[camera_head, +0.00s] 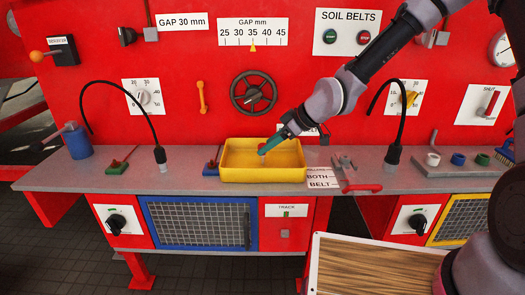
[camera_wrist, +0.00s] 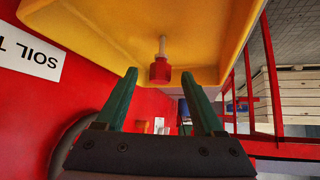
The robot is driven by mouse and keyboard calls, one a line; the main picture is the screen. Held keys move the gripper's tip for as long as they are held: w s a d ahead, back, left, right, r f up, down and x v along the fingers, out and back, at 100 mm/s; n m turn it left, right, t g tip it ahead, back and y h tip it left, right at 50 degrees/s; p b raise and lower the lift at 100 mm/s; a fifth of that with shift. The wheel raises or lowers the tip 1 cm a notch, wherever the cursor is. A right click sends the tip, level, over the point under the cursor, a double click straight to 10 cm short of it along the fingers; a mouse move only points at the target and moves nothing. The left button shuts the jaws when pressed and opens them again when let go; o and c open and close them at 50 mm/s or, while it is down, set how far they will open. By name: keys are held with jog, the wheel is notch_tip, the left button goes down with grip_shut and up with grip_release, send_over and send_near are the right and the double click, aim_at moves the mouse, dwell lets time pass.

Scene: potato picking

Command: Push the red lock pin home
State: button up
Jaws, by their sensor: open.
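The red lock pin (camera_wrist: 160,71) shows in the wrist view as a red knob on a pale stem, against the yellow tray (camera_wrist: 90,22). My gripper (camera_wrist: 160,78) is open, with one green finger on each side of the knob in that view. I cannot tell how near the fingertips are to it or whether they touch. In the head view my gripper (camera_head: 273,145) reaches down from the right over the back of the yellow tray (camera_head: 262,175).
The tray stands on a grey shelf (camera_head: 180,175) before a red panel. A black handwheel (camera_head: 254,93) is above it. A wooden board (camera_head: 370,270) is at the front.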

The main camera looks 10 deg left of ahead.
aim_at(256, 163)
jog(key=shift+x, duration=2.95)
jog(key=shift+a+r, duration=0.15)
grip_shut()
